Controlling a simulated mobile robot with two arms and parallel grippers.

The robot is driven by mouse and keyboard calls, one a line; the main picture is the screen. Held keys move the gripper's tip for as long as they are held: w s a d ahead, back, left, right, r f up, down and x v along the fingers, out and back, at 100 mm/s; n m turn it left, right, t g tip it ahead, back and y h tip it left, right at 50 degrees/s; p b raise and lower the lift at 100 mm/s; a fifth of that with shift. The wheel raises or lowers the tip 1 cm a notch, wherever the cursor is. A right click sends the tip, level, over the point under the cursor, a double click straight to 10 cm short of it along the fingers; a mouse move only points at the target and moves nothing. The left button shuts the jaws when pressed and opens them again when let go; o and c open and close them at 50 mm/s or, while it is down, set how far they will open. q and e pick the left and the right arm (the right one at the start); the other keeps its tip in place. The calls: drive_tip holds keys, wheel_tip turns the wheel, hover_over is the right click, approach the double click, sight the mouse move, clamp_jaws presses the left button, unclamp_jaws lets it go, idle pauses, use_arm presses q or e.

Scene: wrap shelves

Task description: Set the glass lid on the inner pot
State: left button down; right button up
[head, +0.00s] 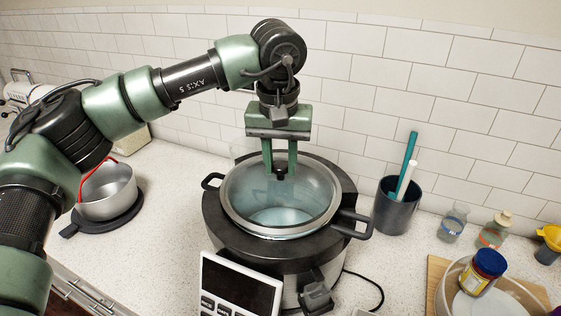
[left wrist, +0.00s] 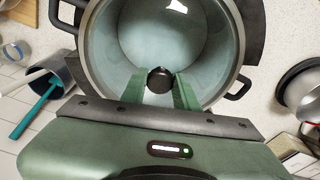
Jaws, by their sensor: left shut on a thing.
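The glass lid (head: 310,205) is a clear bluish disc with a grey metal rim and a small dark knob. It lies over the mouth of the inner pot, whose dark side handle (head: 362,226) sticks out at the right, with another at the left. My left gripper (head: 280,174) comes down from above and is shut on the knob. The left wrist view shows the knob between the fingertips (left wrist: 160,82) and the lid (left wrist: 125,50) roughly centred over the pot. I cannot tell whether the rim touches the pot. My right gripper is not in view.
The pot sits in a round dark cooker (head: 225,235) with a control panel (head: 240,285) in front. A saucepan (head: 108,190) stands at the left. A dark utensil cup (head: 394,210), small bottles and a bowl (head: 453,290) with a jar are at the right. A tiled wall is behind.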

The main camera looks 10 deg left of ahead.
use_arm(q)
drive_tip(key=shift+f+b, duration=0.5)
drive_tip(key=shift+f, duration=0.2)
idle(0.7)
drive_tip(key=shift+c, duration=2.1)
unclamp_jaws()
drive_tip(key=shift+f, duration=0.1)
drive_tip(key=shift+s+r+p, duration=0.2)
drive_tip(key=shift+r+p, duration=0.55)
drive_tip(key=shift+r, duration=0.45)
drive_tip(key=shift+s+r+p, duration=0.2)
drive_tip(key=shift+r+p, duration=0.55)
drive_tip(key=shift+r, duration=0.45)
drive_tip(key=shift+s+r+p, duration=0.2)
drive_tip(key=shift+r+p, duration=0.55)
drive_tip(key=shift+r, duration=0.45)
drive_tip(key=shift+f, duration=0.1)
